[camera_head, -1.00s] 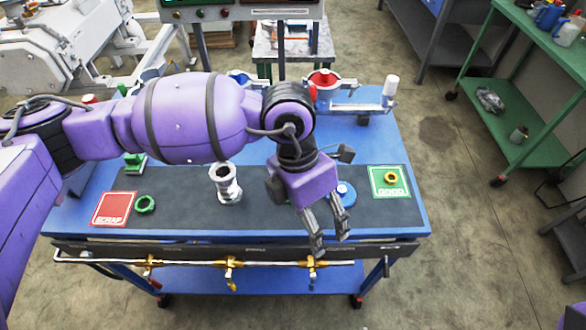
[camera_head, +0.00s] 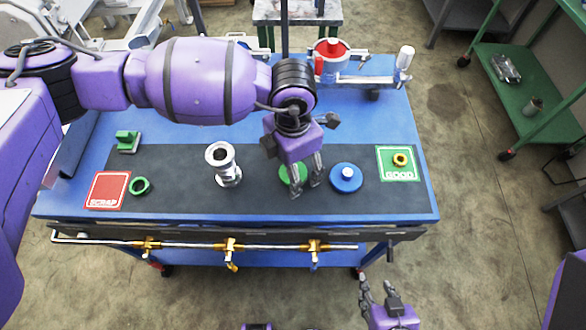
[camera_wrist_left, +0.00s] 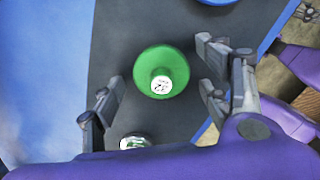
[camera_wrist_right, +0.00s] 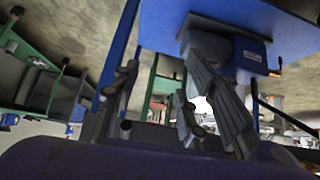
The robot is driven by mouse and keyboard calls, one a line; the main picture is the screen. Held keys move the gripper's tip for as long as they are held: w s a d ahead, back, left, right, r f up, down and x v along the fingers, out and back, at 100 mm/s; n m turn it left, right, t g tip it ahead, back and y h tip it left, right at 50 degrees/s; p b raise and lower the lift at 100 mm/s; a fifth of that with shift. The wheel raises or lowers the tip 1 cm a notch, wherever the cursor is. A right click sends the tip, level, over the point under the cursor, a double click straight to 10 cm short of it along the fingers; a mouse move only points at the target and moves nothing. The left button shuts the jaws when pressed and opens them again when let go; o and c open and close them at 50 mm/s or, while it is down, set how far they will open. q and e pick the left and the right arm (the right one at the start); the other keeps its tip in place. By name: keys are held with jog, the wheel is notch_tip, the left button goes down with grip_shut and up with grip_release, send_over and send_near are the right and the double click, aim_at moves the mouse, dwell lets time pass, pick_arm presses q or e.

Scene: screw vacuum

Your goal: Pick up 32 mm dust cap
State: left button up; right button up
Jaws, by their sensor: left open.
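The dust cap is a green disc (camera_head: 284,174) with a white-topped knob, lying on the dark mat; the knob's printed number looks like 32 in the left wrist view (camera_wrist_left: 145,62). My left gripper (camera_head: 306,187) is open above it and partly hides it in the head view. In the left wrist view the cap lies between and below the spread fingers (camera_wrist_left: 160,88), with nothing held. My right gripper (camera_head: 377,290) is low in front of the table, away from the cap. Its fingers look apart and empty in the right wrist view (camera_wrist_right: 160,105).
A blue cap (camera_head: 346,185) lies just right of the green one. A metal fitting (camera_head: 221,160) stands upright to the left. A green ring (camera_head: 140,186) lies by the red SCRAP plate (camera_head: 105,190); a yellow ring (camera_head: 400,159) lies on the green GOOD plate (camera_head: 388,174).

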pick_arm(q)
jog(key=c, duration=0.8)
